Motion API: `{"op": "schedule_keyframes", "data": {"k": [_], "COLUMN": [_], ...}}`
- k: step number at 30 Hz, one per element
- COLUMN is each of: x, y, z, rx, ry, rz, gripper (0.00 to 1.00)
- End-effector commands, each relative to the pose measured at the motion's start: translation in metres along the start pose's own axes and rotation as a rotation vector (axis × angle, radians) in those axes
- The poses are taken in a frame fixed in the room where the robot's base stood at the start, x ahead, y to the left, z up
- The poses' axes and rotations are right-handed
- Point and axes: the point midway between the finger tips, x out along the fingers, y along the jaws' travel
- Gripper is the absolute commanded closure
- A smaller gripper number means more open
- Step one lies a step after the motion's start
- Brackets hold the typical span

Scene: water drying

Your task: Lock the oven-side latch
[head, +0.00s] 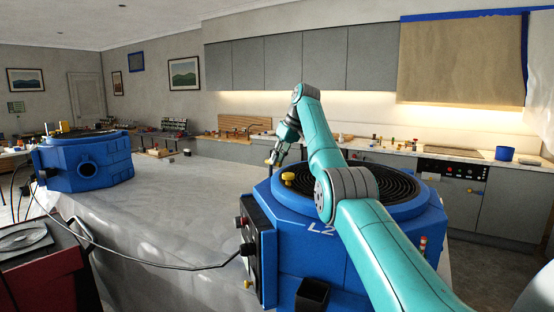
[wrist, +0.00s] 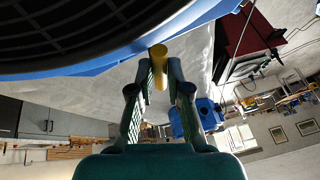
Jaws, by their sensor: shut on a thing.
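The blue drum-shaped machine marked L2 (head: 330,262) stands in front of me, with a round black grille on top. A yellow knob (head: 288,177) shows at the near left of its top rim. In the wrist view a yellow cylindrical latch handle (wrist: 158,55) sits at the blue rim (wrist: 120,62), between my fingertips. My gripper (wrist: 158,72) is shut on that handle. In the head view my gripper (head: 274,160) reaches down at the machine's far left side, its fingertips partly hard to make out. I cannot tell whether the latch is locked.
The oven (head: 452,172) is in the back counter at right. A second blue machine (head: 88,165) stands at the left on the pale covered table (head: 190,205). A black cable (head: 150,265) runs across to L2. A red unit (head: 45,270) is at the lower left. The middle tabletop is mostly clear.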

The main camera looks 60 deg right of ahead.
Motion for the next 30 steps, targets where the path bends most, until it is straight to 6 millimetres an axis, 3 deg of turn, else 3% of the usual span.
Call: {"op": "schedule_keyframes", "data": {"k": [6, 7, 9, 10, 20, 30], "x": [0.0, 0.0, 0.0, 0.0, -0.003, -0.051], "y": [0.0, 0.0, 0.0, 0.0, 0.0, 0.0], "z": [0.0, 0.0, 0.0, 0.0, 0.0, -0.001], "rx": [0.0, 0.0, 0.0, 0.0, 0.0, 0.0], "ry": [0.001, 0.001, 0.001, 0.001, 0.001, 0.002], "rz": [0.0, 0.0, 0.0, 0.0, 0.001, 0.001], "gripper": [1.0, 0.79, 0.61, 0.59, 0.59, 0.59]}}
